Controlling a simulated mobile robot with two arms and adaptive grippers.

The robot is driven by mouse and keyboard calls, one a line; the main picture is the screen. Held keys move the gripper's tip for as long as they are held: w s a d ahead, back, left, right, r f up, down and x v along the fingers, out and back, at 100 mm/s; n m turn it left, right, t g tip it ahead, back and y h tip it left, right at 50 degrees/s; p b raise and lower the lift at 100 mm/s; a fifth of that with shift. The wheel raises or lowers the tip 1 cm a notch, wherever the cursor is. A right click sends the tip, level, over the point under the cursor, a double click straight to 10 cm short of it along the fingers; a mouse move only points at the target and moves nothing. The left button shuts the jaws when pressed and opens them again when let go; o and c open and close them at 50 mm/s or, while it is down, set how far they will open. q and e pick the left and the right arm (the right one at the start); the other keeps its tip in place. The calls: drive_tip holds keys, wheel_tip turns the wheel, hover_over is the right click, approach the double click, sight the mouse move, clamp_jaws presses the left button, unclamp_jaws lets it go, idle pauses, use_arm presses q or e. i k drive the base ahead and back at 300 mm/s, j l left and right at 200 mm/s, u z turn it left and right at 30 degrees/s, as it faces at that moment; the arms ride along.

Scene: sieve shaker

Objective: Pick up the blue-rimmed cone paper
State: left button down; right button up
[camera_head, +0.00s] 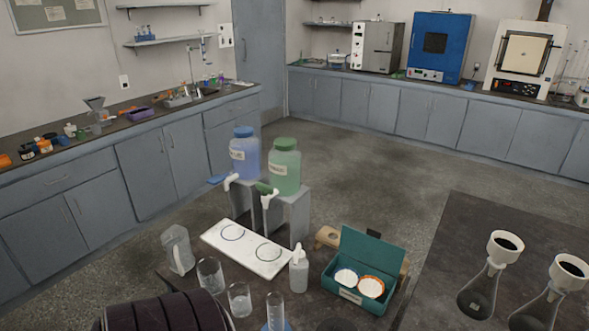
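The blue-rimmed cone paper (346,277) is a white round paper with a blue edge. It lies in the left part of an open teal box (349,298) on the dark bench. An orange-rimmed cone paper (371,287) lies in the same box, just to its right. The box's lid stands raised at its back. Neither of my grippers shows in the head view, so I cannot see their state or where they are relative to the paper.
A white board (247,249) with two circles lies left of the box. A white squeeze bottle (298,270) stands between them. Glass beakers (239,299) and a pitcher (178,249) stand left. Blue (244,156) and green (285,167) jugs stand behind. Funnel-topped flasks (485,280) stand right.

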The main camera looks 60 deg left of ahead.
sight(348, 277)
drive_tip(key=u, duration=1.4)
drive_tip(key=i+j+z, duration=0.4)
drive_tip(key=j, duration=0.25)
drive_tip(key=k+l, duration=0.05)
drive_tip(key=k, duration=0.05)
